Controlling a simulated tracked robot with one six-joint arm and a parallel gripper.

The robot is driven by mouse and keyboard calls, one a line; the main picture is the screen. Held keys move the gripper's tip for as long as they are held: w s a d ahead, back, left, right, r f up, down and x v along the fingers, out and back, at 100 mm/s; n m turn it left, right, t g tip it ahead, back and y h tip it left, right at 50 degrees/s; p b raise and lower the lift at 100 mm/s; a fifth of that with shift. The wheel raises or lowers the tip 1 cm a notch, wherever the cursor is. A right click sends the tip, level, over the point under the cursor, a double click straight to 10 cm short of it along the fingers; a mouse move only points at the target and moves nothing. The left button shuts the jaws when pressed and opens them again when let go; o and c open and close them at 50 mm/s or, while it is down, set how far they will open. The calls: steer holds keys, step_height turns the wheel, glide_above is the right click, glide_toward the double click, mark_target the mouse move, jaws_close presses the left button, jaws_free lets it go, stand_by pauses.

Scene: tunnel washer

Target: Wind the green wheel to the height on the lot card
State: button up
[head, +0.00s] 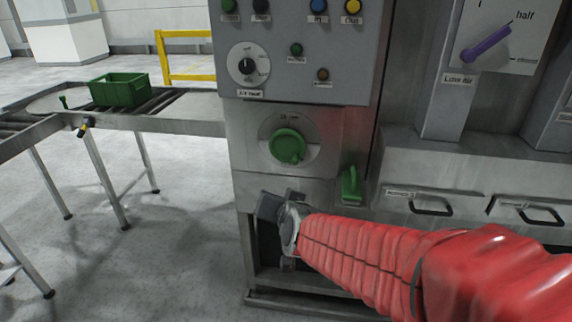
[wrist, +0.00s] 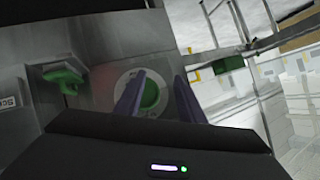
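The green wheel (head: 287,147) is a round knob on a pale dial plate with a small scale, on the front of the grey cabinet. It also shows in the wrist view (wrist: 151,96), between and beyond my two purple fingers. My gripper (head: 282,198) is below the wheel in the head view, apart from it. In the wrist view my gripper (wrist: 160,75) has its fingers spread with nothing held between them. The scale reading is too small to make out. I cannot make out a lot card in either view.
A green lever (head: 351,185) sticks out right of the wheel. Above are a black selector knob (head: 247,66) and several buttons. A purple lever (head: 487,43) and drawers with handles (head: 431,207) are at the right. A green crate (head: 121,90) stands on the roller conveyor at left.

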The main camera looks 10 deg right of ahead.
steer(key=s+d+n+g, duration=0.2)
steer(key=s+d+g, duration=0.1)
steer(key=s, duration=0.9)
steer(key=s+d+n+g+h, duration=0.1)
steer(key=s+d+n+g, duration=0.1)
steer(key=s, duration=0.9)
steer(key=shift+s+d+f+g, duration=0.25)
steer(key=shift+s+d+g, duration=0.1)
steer(key=shift+d+g, duration=0.7)
steer(key=shift+d, duration=0.1)
steer(key=shift+c, duration=0.6)
